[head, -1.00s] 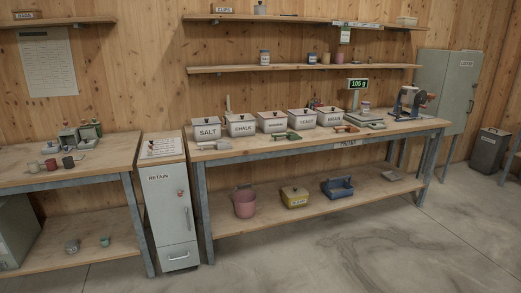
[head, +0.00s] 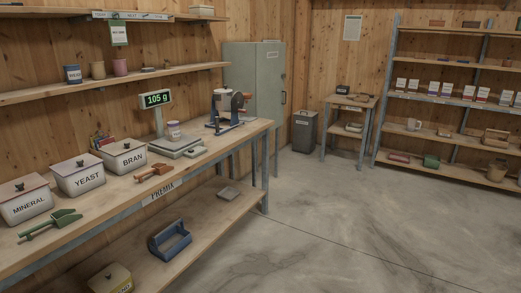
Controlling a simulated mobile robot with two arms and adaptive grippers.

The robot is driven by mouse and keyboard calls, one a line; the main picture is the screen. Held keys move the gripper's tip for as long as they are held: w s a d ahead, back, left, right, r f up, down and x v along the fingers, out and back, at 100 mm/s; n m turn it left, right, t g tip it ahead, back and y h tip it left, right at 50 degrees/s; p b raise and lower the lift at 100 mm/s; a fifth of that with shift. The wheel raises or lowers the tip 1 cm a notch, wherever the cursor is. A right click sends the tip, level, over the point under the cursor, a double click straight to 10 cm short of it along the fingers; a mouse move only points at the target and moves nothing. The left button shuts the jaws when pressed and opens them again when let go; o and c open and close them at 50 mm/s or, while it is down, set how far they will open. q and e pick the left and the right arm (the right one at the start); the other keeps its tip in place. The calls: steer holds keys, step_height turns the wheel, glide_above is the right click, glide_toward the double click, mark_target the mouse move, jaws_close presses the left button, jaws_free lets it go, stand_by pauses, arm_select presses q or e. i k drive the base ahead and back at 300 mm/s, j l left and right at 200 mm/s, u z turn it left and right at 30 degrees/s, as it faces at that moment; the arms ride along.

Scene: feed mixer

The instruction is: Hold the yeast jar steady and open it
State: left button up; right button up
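A white lidded container labelled YEAST (head: 83,181) stands upright on the long workbench at the left. Its lid is on, with a dark knob on top. It stands between matching containers labelled MINERAL (head: 27,208) and BRAN (head: 126,160). A small white jar with a coloured band (head: 173,131) sits on the scale; its label is too small to read. Neither of my grippers is in view.
The scale (head: 176,148) has a display (head: 155,99) reading 105 g. A green scoop (head: 52,223) and a brown scoop (head: 154,172) lie near the bench's front. A blue tote (head: 170,243) sits on the lower shelf. The concrete floor (head: 330,225) at right is open.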

mark_target(175, 135)
steer(key=i+l, duration=0.1)
steer(key=i, duration=0.55)
steer(key=i+l, duration=0.1)
steer(key=i, duration=0.55)
steer(key=i+u, duration=0.1)
steer(key=i, duration=0.55)
